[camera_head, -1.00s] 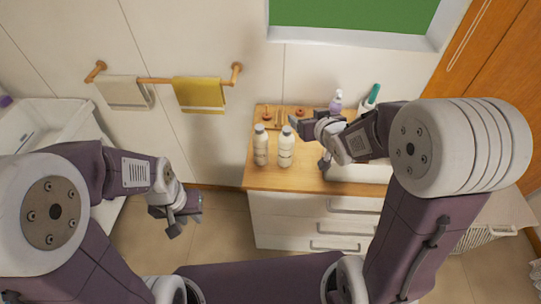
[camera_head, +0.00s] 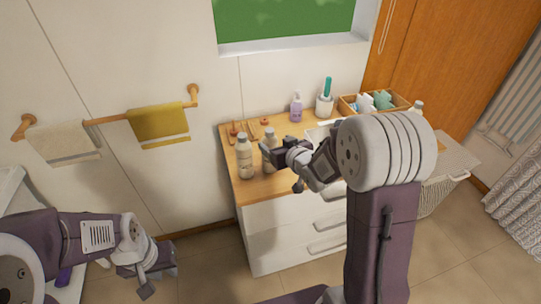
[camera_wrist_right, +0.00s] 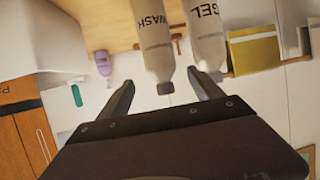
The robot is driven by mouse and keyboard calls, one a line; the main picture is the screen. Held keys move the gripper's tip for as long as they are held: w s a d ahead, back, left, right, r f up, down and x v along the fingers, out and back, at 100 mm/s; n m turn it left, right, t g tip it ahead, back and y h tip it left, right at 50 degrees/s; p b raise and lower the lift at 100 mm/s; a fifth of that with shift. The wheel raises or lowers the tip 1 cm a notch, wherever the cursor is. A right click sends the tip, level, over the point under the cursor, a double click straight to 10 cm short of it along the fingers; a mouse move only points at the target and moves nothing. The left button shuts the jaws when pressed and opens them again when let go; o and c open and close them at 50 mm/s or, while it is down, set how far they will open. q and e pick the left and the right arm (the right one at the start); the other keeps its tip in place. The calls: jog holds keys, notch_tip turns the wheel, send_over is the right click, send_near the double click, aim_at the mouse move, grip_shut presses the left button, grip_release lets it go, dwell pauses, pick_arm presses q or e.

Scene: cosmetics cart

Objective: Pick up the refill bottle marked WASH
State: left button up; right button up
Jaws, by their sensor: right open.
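The white bottle marked WASH (camera_wrist_right: 153,38) appears upside down in the right wrist view, with its cap end in the gap between my fingers. In the head view it is the right one of two white bottles (camera_head: 269,136), partly hidden by my right gripper (camera_head: 268,155). My right gripper is open, its two fingers (camera_wrist_right: 165,90) apart and pointing at the bottle; I cannot tell whether they touch it. My left gripper (camera_head: 152,279) hangs empty at the lower left, away from the cart; its jaw opening is unclear.
A similar bottle marked GEL (camera_wrist_right: 206,35) stands close beside WASH; it is the left one in the head view (camera_head: 245,158). A purple pump bottle (camera_head: 296,108), a cup with a teal brush (camera_head: 325,103) and a wooden tray (camera_head: 401,99) stand farther back on the cart top (camera_head: 232,131).

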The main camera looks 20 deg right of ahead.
aim_at(272, 141)
jog(key=shift+w+a+f, duration=0.25)
jog(key=shift+w+a, duration=0.05)
jog(key=shift+w, duration=0.3)
jog(key=shift+w+a+f, duration=0.2)
jog(key=shift+w+a, duration=0.05)
jog(key=shift+w, duration=0.3)
jog(key=shift+w+d+f, duration=0.2)
jog(key=shift+w, duration=0.25)
jog(key=x, duration=0.5)
jog(key=shift+a+p, duration=0.1)
jog(key=shift+p, duration=0.3)
jog(key=shift+s, duration=0.15)
jog(key=shift+c, duration=1.2)
jog(key=shift+r, duration=0.1)
grip_shut()
